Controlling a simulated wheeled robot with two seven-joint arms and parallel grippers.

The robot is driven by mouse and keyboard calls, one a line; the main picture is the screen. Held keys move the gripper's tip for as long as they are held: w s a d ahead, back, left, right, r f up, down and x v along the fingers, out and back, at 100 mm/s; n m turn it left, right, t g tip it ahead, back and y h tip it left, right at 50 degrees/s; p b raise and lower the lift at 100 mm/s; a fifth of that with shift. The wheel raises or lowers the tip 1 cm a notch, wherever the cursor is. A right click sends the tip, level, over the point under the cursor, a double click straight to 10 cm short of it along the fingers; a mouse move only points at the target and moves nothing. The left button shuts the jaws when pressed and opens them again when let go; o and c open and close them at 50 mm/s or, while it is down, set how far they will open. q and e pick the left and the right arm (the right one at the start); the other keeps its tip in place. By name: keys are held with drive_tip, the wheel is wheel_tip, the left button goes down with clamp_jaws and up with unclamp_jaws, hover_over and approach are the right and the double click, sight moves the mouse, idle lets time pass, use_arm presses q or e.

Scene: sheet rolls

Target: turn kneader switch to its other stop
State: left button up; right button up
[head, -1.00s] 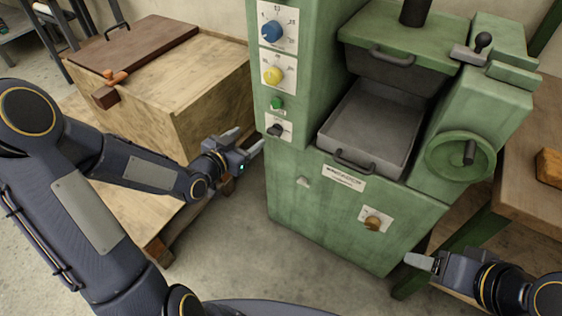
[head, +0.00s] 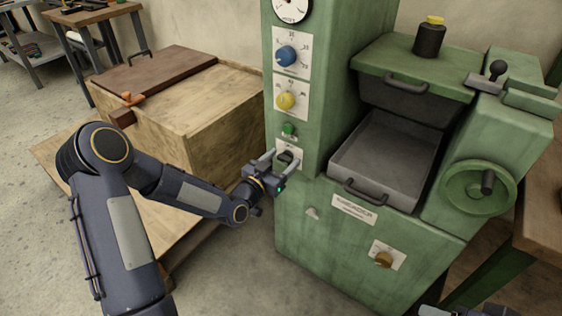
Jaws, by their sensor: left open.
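The green machine (head: 300,220) has a column of controls on its left front face. The black switch (head: 287,157) sits on a white plate at the bottom of that column, partly hidden by my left gripper. My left gripper (head: 277,158) is open, its two fingers pointing at the panel on either side of the switch. I cannot tell whether the fingers touch it. A brown knob (head: 383,259) on a white plate sits lower on the front. Only a small part of my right gripper (head: 432,311) shows at the bottom edge.
Above the switch are a green button (head: 288,130), a yellow knob (head: 285,100) and a blue knob (head: 287,56). The grey tray (head: 385,158) and green handwheel (head: 480,187) are to the right.

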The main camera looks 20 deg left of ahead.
use_arm(q)
drive_tip(key=c, duration=1)
